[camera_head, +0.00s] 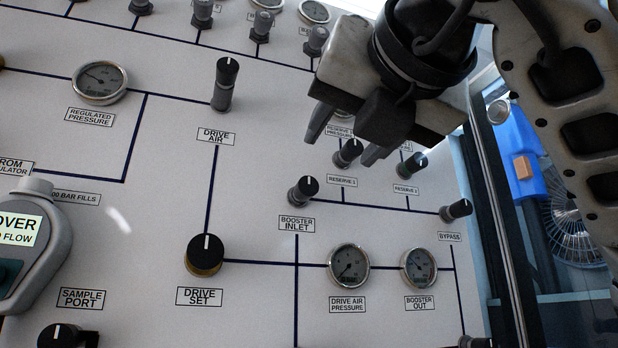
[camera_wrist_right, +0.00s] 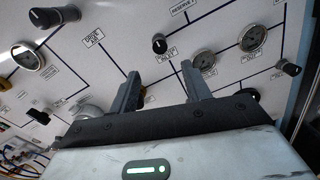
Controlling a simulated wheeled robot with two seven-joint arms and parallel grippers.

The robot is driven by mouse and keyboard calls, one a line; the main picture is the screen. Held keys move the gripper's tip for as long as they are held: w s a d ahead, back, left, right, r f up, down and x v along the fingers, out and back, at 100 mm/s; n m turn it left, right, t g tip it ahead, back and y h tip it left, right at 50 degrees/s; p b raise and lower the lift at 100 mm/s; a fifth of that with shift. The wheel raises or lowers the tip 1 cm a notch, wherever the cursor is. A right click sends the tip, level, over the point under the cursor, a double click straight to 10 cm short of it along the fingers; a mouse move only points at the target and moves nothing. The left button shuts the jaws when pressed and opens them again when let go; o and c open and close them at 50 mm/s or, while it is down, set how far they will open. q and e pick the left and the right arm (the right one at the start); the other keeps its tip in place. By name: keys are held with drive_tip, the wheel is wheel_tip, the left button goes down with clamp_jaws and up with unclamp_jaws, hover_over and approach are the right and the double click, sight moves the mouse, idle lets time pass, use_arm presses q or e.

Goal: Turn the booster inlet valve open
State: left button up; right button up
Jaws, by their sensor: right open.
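The booster inlet valve (camera_head: 303,190) is a small black knob on a grey stem, just above its "BOOSTER INLET" label (camera_head: 296,224) on the panel. Its cap has a small pale mark; I cannot tell its exact setting. My right gripper (camera_head: 345,139) is open and empty, above and to the right of the knob in the head view. In the right wrist view the knob (camera_wrist_right: 159,44) shows beyond the two spread fingertips (camera_wrist_right: 160,69), roughly centred between them and apart from them. My left gripper is not in view.
Reserve knobs (camera_head: 348,152) sit close by, partly behind my right gripper. The bypass knob (camera_head: 456,209), drive set knob (camera_head: 206,254) and drive air knob (camera_head: 225,84) stand out from the panel. Gauges (camera_head: 348,264) lie below. A grey meter (camera_head: 34,245) is at left.

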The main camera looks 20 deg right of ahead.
sight(310, 184)
drive_tip(key=w+p, duration=0.3)
drive_tip(key=w, duration=0.9)
drive_tip(key=shift+w, duration=0.15)
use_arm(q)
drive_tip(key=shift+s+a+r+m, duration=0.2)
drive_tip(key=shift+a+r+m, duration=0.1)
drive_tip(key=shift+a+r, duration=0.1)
use_arm(e)
drive_tip(key=c, duration=1)
